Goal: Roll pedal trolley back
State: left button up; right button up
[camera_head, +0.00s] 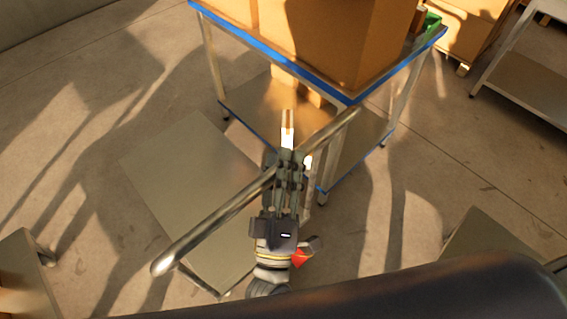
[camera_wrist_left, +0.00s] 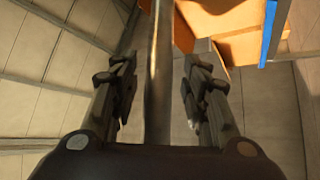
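The pedal trolley shows as a flat grey-beige platform (camera_head: 185,170) low over the floor in the head view. A long metal handle bar (camera_head: 215,225) slants above it, from lower left to upper right. My left gripper (camera_head: 288,160) is at the bar, right of the platform. In the left wrist view the bar (camera_wrist_left: 159,75) runs between the two fingers of the left gripper (camera_wrist_left: 160,85). The fingers stand apart, with a gap visible on each side of the bar. My right gripper is not in view.
A blue-edged table (camera_head: 345,98) with cardboard boxes (camera_head: 320,40) on it stands just beyond the gripper. Another grey table (camera_head: 525,85) is at the far right. Partly cut-off furniture (camera_head: 22,265) is at lower left. Bare floor (camera_head: 70,120) lies left of the platform.

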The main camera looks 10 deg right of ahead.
pick_arm(q)
jog(key=v, duration=1.2)
dwell(0.4)
notch_tip(320, 180, down, 21)
jog(key=w+m+g+h, duration=0.2)
jog(key=m+g, duration=0.5)
jog(key=s+a+f+m+g+y, duration=0.1)
jog(key=a+f+m+g, duration=0.15)
jog(key=f, duration=0.55)
jog(key=s+a+f+m+g+y, duration=0.15)
jog(key=a+f, duration=0.25)
jog(key=f, duration=0.4)
jog(key=s+a+f+m+g+y, duration=0.1)
jog(key=s+a+f+g+y, duration=0.4)
jog(key=s+a+f, duration=1.4)
jog(key=g, duration=0.4)
jog(key=shift+s+a+f+g+y, duration=0.35)
jog(key=shift+s+a+g, duration=0.05)
